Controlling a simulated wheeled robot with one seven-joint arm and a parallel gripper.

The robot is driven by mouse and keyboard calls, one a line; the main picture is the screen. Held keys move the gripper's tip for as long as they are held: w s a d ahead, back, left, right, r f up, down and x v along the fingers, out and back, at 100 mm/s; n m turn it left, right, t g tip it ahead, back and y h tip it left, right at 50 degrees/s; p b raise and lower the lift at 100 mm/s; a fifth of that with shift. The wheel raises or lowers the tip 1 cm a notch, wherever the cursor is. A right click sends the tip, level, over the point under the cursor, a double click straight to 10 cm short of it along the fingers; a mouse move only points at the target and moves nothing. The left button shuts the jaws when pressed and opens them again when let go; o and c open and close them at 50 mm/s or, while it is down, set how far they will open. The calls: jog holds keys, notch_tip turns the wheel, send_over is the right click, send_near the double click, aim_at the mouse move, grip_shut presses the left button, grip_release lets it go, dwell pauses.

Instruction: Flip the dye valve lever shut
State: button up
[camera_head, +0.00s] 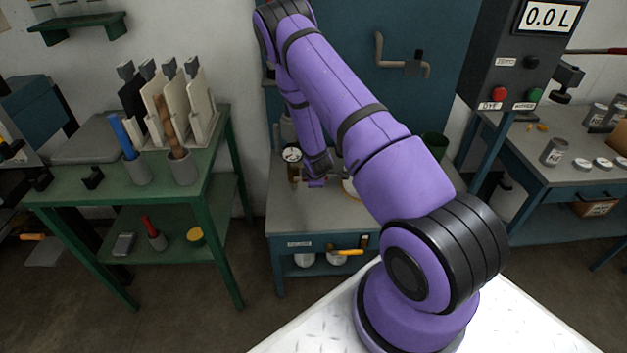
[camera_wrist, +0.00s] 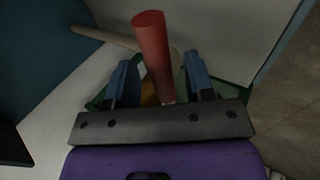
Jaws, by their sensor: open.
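In the wrist view, my gripper (camera_wrist: 160,88) is open, with one blue finger on each side of a red cylindrical handle (camera_wrist: 152,45). The handle stands between the fingers, with a gap to each. It may be the dye valve lever, but its mount is hidden and I cannot tell whether it is open or shut. In the head view, my wrist is low over the grey-topped blue bench (camera_head: 287,212); my fingers and the red handle cannot be made out there.
A pale rod (camera_wrist: 100,38) lies behind the handle in the wrist view. A round gauge (camera_head: 292,155) stands left of my wrist. The control box (camera_head: 510,62) reads 0.0 L. A green table (camera_head: 150,185) with tools stands left; a workbench (camera_head: 560,178) with cans stands right.

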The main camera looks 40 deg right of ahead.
jog(key=v, duration=0.8)
dwell(0.4)
jog(key=s+a+r+m+y, duration=0.15)
jog(key=a+r, duration=0.25)
jog(key=r, duration=0.7)
jog(key=s+a+r+m, duration=0.2)
jog(key=a+r+m, duration=0.1)
jog(key=r, duration=0.8)
jog(key=s+a+r+m+y, duration=0.15)
jog(key=a+r, duration=0.25)
jog(key=r, duration=0.7)
jog(key=s+a+r+m, duration=0.1)
jog(key=s+a+r, duration=0.2)
jog(key=s+r, duration=0.2)
jog(key=s+a+r+m, duration=0.2)
jog(key=s+r, duration=0.3)
jog(key=s, duration=0.7)
jog(key=s+a+r+m, duration=0.2)
jog(key=s+r, duration=0.3)
jog(key=s, duration=0.4)
jog(key=shift+a+r+g, duration=0.25)
jog(key=shift+a+g, duration=0.05)
jog(key=shift+a, duration=0.5)
